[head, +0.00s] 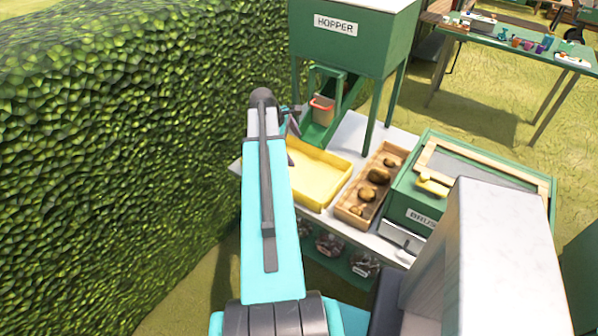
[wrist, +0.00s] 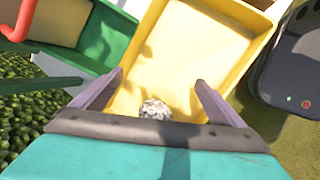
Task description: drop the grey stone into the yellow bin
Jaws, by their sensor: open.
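The yellow bin (head: 325,180) is a shallow tray on the pale table, beside my arm in the head view. In the wrist view the yellow bin (wrist: 225,55) lies beneath my gripper (wrist: 159,78), whose two fingers are spread wide apart. The rough grey stone (wrist: 155,108) shows low between the fingers, against the bin's yellow floor. Neither finger touches it, and its lower part is cut off by the gripper's edge. I cannot tell whether it rests on the bin floor. In the head view my arm hides the stone and most of the gripper.
A wooden tray (head: 350,212) with several brown lumps stands right of the bin. A green brush box (head: 405,195) is at right. A hedge (head: 110,150) fills the left.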

